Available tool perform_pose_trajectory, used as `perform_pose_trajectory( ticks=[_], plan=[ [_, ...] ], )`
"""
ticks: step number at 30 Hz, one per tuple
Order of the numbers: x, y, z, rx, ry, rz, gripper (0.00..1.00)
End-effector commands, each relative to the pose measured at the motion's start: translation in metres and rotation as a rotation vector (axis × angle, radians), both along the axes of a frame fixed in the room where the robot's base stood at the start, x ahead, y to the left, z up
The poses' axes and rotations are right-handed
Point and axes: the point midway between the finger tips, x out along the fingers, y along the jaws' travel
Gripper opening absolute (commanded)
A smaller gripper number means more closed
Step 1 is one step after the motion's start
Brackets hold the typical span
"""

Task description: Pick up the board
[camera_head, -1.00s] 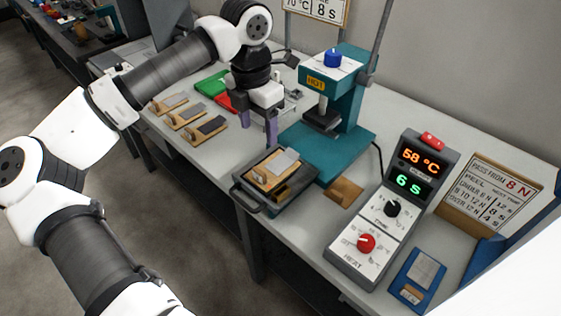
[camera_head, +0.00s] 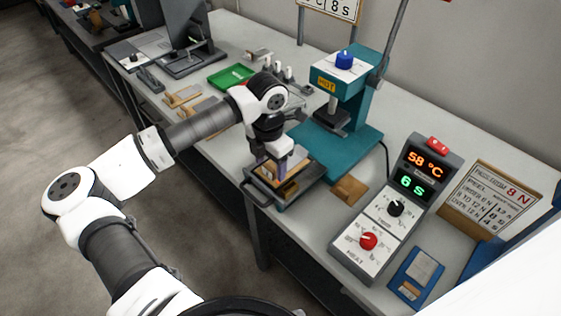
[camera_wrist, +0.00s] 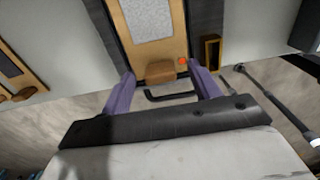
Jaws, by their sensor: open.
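The board is a light wooden plate with a grey patch and a raised wooden block at its near end. It lies in a dark handled tray (camera_head: 313,176) on the bench, partly hidden behind my gripper (camera_head: 270,176) in the head view. In the wrist view the board (camera_wrist: 128,28) is ahead, its raised block (camera_wrist: 160,72) between the two purple fingers of my gripper (camera_wrist: 162,75). The fingers are apart, one on each side of the block. I cannot tell whether they touch anything.
A teal press (camera_head: 342,110) stands behind the tray. A control box (camera_head: 385,215) reading 58 °C and 6 s is to the right. A small brown pad (camera_head: 349,189) lies beside the tray. Other boards (camera_head: 184,96) and a green tray (camera_head: 232,76) lie to the left.

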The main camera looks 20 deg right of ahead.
Motion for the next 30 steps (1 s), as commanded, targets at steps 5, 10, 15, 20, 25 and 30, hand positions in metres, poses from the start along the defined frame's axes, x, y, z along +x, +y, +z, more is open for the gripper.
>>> perform_pose_trajectory(
  ticks=[5, 10, 15, 20, 25, 30],
  plan=[
    [0.000, 0.000, -0.014, 0.000, 0.001, 0.000, 0.62],
    [0.000, 0.000, -0.015, 0.000, 0.000, 0.000, 0.62],
    [0.000, 0.000, -0.015, 0.000, 0.000, 0.000, 0.43],
    [0.000, 0.000, -0.014, 0.000, 0.000, 0.000, 0.23],
    [0.000, 0.000, -0.014, 0.000, -0.001, 0.000, 0.13],
    [0.000, 0.000, -0.013, -0.001, -0.001, 0.000, 0.13]
  ],
)
